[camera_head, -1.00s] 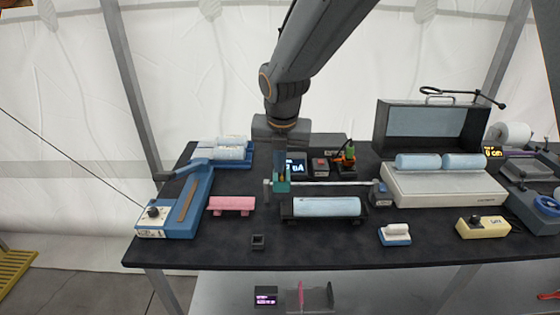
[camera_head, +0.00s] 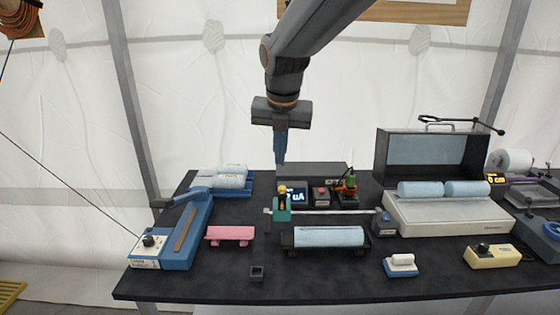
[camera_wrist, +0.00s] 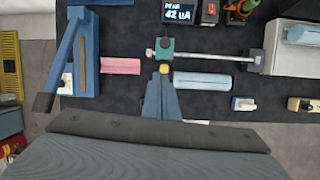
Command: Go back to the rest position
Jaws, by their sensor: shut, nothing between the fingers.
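My gripper (camera_head: 281,158) hangs from my arm with its blue fingers together and empty, above the back part of the dark table (camera_head: 210,275). In the head view its tips are above and apart from the green slider with a yellow knob (camera_head: 281,206) on a metal rail (camera_head: 330,212). In the wrist view my gripper (camera_wrist: 164,82) points at the same slider (camera_wrist: 165,47); its tips overlap the yellow knob there. A light-blue roll (camera_head: 328,237) lies in a dark cradle in front of the rail.
A blue lever device (camera_head: 165,240) and pink block (camera_head: 230,234) stand left. A small display (camera_head: 293,194) stands behind the rail. An open-lidded case (camera_head: 445,212) with two blue rolls stands right, with a yellow box (camera_head: 492,256) in front. Air above the table is free.

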